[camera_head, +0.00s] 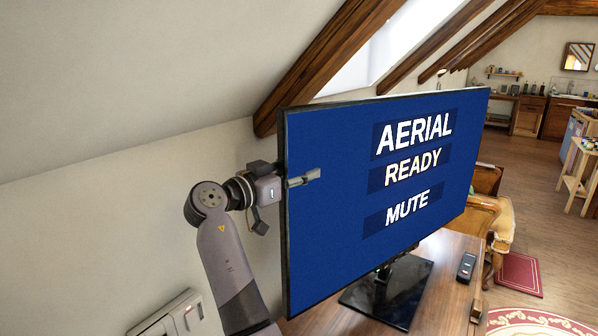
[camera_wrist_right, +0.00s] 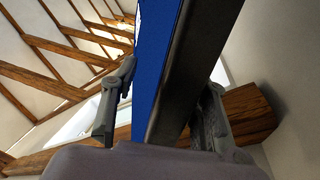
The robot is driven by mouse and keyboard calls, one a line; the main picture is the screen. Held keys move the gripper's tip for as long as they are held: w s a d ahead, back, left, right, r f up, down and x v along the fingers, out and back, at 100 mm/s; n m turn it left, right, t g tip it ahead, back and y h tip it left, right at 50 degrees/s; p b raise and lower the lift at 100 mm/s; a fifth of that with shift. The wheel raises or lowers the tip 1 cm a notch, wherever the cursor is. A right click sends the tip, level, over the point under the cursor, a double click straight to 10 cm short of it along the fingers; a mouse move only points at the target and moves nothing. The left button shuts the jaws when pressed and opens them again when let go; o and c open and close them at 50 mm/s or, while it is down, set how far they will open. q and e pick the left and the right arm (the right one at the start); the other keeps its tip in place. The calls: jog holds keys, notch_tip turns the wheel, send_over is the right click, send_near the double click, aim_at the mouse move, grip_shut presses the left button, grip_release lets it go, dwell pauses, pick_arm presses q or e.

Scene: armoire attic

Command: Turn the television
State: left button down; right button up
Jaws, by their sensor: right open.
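The television (camera_head: 385,180) stands on a black base (camera_head: 388,292) on a wooden table (camera_head: 452,248). Its lit blue screen reads AERIAL, READY, MUTE and is angled to the right. My right gripper (camera_head: 292,181) is at the screen's left edge, at about mid-height. In the right wrist view, the open fingers of my right gripper (camera_wrist_right: 168,90) lie on either side of the television's edge (camera_wrist_right: 175,75). I cannot tell whether either finger touches it. My left gripper is not in view.
A dark remote (camera_head: 466,266) lies on the table to the right of the base. A leather armchair (camera_head: 490,210) stands behind the table. A sloped wall with wooden beams (camera_head: 325,60) is close on the left. Open floor (camera_head: 540,215) lies to the right.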

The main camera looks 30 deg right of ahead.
jog(key=s+a, duration=0.1)
jog(key=a, duration=0.6)
jog(key=shift+s+a, duration=0.15)
jog(key=shift+a, duration=0.1)
dwell(0.3)
